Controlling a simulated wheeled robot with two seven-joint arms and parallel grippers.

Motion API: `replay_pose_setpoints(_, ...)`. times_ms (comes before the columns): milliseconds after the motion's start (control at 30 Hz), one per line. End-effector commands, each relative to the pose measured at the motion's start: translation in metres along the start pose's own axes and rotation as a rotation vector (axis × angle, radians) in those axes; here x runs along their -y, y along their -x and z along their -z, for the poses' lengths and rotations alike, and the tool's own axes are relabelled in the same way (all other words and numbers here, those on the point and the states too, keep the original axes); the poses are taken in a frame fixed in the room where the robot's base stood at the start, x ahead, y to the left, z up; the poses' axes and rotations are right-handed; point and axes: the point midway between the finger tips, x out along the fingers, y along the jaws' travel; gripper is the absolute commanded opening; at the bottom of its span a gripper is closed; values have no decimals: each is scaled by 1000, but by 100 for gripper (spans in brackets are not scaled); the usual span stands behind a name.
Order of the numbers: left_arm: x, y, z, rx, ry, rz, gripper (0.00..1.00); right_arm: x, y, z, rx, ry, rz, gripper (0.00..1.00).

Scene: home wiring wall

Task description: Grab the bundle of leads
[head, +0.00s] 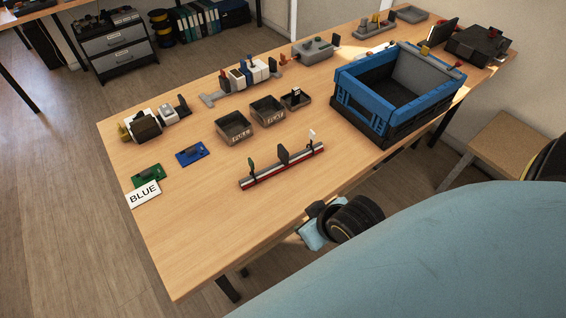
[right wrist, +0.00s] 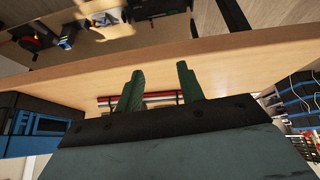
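The bundle of leads (head: 283,166) lies near the front edge of the table in the head view. It is a straight strip of red, white and dark lines with a few small upright pieces along it. In the right wrist view, the red, white and dark bundle (right wrist: 158,99) shows beyond my right gripper (right wrist: 160,76). Its two dark green fingers stand apart with nothing held between them. The bundle is apart from the fingers, partly hidden behind them. My left gripper is not in view.
A blue crate (head: 353,99) stands right of the bundle. Two dark bins (head: 234,128) (head: 267,110) stand behind it. A BLUE label (head: 144,194), a green board (head: 147,175) and a blue board (head: 192,154) lie left. The table's front left (head: 200,245) is clear.

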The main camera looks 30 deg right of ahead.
Motion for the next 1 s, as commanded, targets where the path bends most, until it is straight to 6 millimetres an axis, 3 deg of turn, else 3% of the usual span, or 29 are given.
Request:
replay_pose_setpoints(300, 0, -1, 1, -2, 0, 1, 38, -35, -11, 59, -344, -67, -41, 38)
replay_pose_setpoints(533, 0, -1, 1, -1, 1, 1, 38, -61, -15, 89, -573, -106, -69, 38)
replay_pose_setpoints(767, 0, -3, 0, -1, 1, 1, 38, -71, -22, 105, -654, -118, -78, 38)
replay_pose_setpoints(1000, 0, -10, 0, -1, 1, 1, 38, -76, -57, 132, -654, -118, -77, 38)
